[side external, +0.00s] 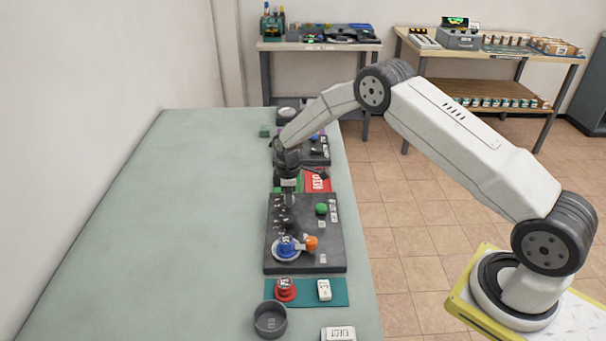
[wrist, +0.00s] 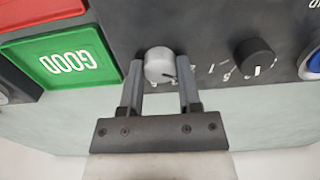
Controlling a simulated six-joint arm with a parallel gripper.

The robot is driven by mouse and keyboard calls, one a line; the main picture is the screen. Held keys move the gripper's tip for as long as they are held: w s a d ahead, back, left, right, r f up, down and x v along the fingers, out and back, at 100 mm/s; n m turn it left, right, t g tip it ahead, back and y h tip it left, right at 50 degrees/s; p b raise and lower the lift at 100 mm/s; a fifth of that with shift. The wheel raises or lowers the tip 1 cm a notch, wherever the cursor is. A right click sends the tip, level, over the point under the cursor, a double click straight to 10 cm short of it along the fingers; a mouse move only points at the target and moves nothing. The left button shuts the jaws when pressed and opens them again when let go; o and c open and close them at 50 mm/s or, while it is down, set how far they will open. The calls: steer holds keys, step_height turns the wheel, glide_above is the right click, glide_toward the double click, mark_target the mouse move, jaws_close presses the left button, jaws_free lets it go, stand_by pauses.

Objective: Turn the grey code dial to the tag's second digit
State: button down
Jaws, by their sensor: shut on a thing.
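The grey code dial (wrist: 158,62) is a round light-grey knob on a dark panel (wrist: 215,20) in the wrist view. My gripper (wrist: 159,78) has one finger on each side of the dial and is shut on it. A dark pointer line shows on the dial's right part, close to the right finger. Some digits around it are partly hidden by that finger. In the side view my gripper (side external: 288,203) points down at the far left part of the panel (side external: 335,255), and the dial is hidden there. I cannot tell which piece is the tag.
A black dial (wrist: 254,58) with digits lies right of the grey one. A green GOOD plate (wrist: 62,57) is at left. In the side view, a blue-and-white knob (side external: 286,247), an orange piece (side external: 310,243) and a green button (side external: 321,208) stand on the panel. The table's left (side external: 160,220) is clear.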

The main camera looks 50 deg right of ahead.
steer(key=shift+m, duration=0.4)
steer(key=m, duration=1.1)
steer(key=shift+m, duration=0.3)
steer(key=m, duration=1.1)
steer(key=shift+m, duration=0.4)
steer(key=shift+c, duration=1.4)
jaws_free()
